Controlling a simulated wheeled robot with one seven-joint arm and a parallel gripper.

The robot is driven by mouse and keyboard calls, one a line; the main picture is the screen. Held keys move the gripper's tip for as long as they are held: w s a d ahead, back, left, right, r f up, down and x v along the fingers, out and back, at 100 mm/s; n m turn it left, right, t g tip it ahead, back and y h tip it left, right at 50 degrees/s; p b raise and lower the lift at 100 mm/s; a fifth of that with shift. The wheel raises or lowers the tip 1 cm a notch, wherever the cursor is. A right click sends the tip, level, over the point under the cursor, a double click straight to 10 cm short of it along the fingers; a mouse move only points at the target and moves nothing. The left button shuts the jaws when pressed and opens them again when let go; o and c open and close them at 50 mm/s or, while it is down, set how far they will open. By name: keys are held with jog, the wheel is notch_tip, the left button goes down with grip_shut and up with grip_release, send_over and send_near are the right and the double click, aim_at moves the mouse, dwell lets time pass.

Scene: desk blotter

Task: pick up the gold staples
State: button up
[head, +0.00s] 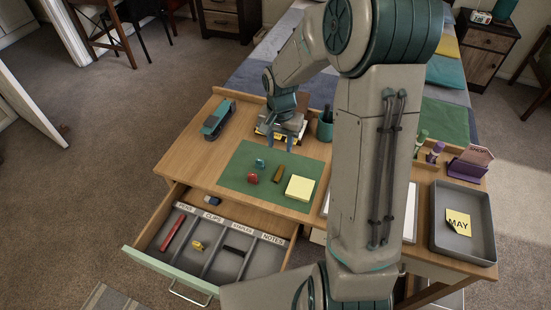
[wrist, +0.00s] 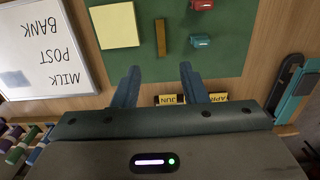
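The gold staples (head: 279,174) lie as a short strip on the green blotter (head: 236,175), between a red clip (head: 253,177) and a yellow note pad (head: 299,188). In the wrist view the gold staples (wrist: 160,38) lie lengthwise ahead of the gap between my fingers, apart from them. My gripper (wrist: 158,70) is open with nothing between its fingers. In the head view my gripper (head: 285,136) is at the back of the desk, beyond the blotter, and partly hides yellow-and-dark calendar pieces there.
A small teal clip (head: 260,163) is near the staples. A teal stapler (head: 217,118) stands back left, a pen cup (head: 325,126) right of my gripper. The open drawer (head: 185,262) has labelled compartments holding a red pen, a yellow clip and a dark strip. A grey tray (head: 480,192) is right.

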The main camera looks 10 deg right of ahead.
aim_at(279, 174)
notch_tip(279, 174, down, 14)
jog(key=shift+w+a+r+p, duration=0.1)
jog(key=shift+r+p, duration=0.05)
jog(key=shift+p, duration=0.35)
dwell(0.3)
grip_shut()
